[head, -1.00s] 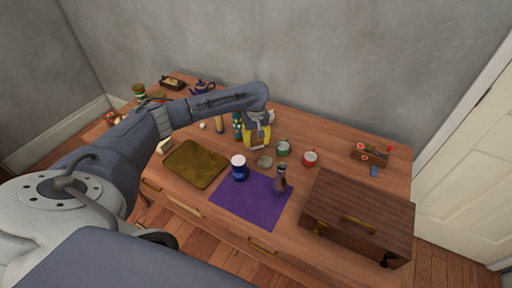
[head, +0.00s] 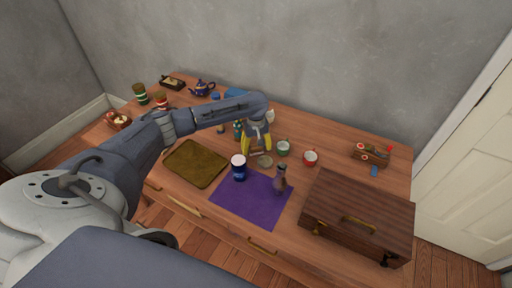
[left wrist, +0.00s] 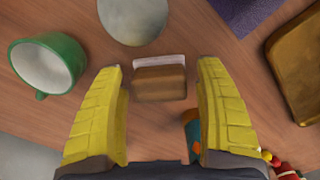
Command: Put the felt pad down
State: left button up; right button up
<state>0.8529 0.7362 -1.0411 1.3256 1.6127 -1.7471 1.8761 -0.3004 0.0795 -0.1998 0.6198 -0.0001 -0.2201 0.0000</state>
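No thing can be told for certain as the felt pad. In the left wrist view, a small brown block with a pale edge (left wrist: 159,82) shows between the fingers (left wrist: 160,105), with gaps on both sides. Flat candidates also include a purple mat (head: 250,200). My right gripper is not in view.
A blue jar with a white lid (head: 239,172) and a purple bottle (head: 280,182) stand near the mat. A green mug (head: 283,148) and red mug (head: 310,158) stand right of the gripper. An olive-brown tray (head: 195,165) lies left; a wooden chest (head: 358,215) stands right.

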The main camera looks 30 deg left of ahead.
aim_at(256, 145)
pick_arm(q)
jog(key=shift+r, duration=0.1)
notch_tip(256, 145, up, 12)
dwell(0.8)
jog(key=shift+r, duration=0.1)
